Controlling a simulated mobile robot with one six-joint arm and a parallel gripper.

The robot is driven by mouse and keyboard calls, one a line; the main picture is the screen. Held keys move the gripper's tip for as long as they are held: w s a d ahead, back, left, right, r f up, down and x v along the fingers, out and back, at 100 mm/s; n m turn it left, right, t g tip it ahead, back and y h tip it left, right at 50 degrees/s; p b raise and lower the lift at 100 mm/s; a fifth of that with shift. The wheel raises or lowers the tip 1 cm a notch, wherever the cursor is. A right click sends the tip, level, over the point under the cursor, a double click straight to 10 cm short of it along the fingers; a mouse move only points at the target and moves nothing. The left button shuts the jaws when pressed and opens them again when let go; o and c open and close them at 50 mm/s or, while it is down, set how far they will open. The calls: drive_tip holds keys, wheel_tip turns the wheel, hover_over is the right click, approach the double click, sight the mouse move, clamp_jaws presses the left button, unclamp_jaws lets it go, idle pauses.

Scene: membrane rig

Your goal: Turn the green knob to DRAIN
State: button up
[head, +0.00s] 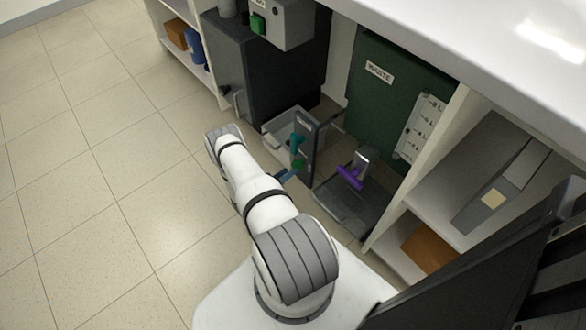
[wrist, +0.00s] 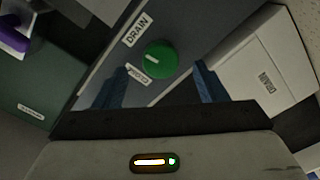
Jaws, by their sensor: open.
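The green knob (wrist: 158,58) is on a dark grey panel in the wrist view. Its white mark is on the knob's left side and points left, between the DRAIN label (wrist: 137,29) above and the CLOSED label (wrist: 138,73) below. In the head view the knob is a small green spot (head: 299,163) on the upright panel (head: 314,150). My gripper (wrist: 161,68) is open, with a blue finger on each side of the knob in the picture. I see no contact; the depth gap is unclear. In the head view my gripper (head: 289,174) is low beside the panel.
A teal handle (head: 297,142) is above the knob. A pale box (wrist: 262,62) with a label is right of the panel. A purple handle (head: 350,177) is on a dark base to the right, below the green WASTE tank (head: 385,90). Open floor lies left.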

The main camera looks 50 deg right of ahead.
drive_tip(key=a, duration=0.4)
drive_tip(key=shift+w+a, duration=0.2)
drive_tip(key=shift+a, duration=0.15)
drive_tip(key=shift+w, duration=0.1)
